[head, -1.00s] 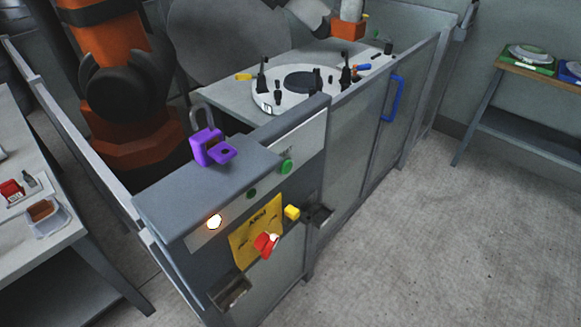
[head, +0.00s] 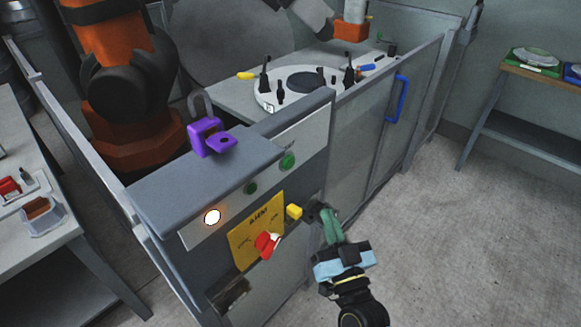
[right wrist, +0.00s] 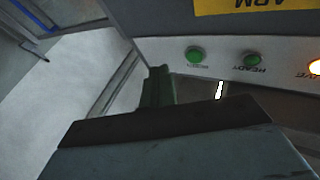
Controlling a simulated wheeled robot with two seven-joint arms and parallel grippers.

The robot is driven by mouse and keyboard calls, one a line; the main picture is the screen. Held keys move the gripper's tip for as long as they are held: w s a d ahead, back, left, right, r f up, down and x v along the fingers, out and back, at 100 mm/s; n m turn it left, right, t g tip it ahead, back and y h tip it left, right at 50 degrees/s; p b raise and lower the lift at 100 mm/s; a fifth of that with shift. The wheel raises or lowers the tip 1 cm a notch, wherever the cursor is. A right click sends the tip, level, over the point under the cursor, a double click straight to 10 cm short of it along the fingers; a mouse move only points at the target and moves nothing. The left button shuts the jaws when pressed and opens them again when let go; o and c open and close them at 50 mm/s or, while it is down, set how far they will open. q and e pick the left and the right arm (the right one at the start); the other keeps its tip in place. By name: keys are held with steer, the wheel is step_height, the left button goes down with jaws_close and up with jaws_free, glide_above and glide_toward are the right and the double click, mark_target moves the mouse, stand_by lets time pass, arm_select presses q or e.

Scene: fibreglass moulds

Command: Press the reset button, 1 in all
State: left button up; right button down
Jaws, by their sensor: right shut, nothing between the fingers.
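The reset button looks to be the bright green round button (head: 287,161) at the right end of the panel strip. It also shows in the right wrist view (right wrist: 195,55), where its small label is too blurred to read. My right gripper (head: 327,218) is shut and empty, in front of the cabinet, lower and to the right of the button in the head view. In the right wrist view its green fingers (right wrist: 158,85) point toward the panel, apart from the button. My left gripper is not in view.
A darker green lamp (head: 250,188) marked READY and a lit lamp (head: 212,216) share the strip. Below are a yellow plate (head: 252,240), a red knob (head: 267,244) and a yellow block (head: 294,212). A purple padlock (head: 208,137) stands on top. The floor at right is clear.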

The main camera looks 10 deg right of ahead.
mark_target(289, 163)
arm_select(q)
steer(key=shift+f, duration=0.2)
arm_select(e)
step_height(289, 163, up, 8)
steer(key=s+d+m+t+h, duration=0.1)
steer(key=m+t, duration=0.1)
steer(key=shift+f+h, duration=0.25)
steer(key=shift+h, duration=0.15)
steer(key=shift+w, duration=0.1)
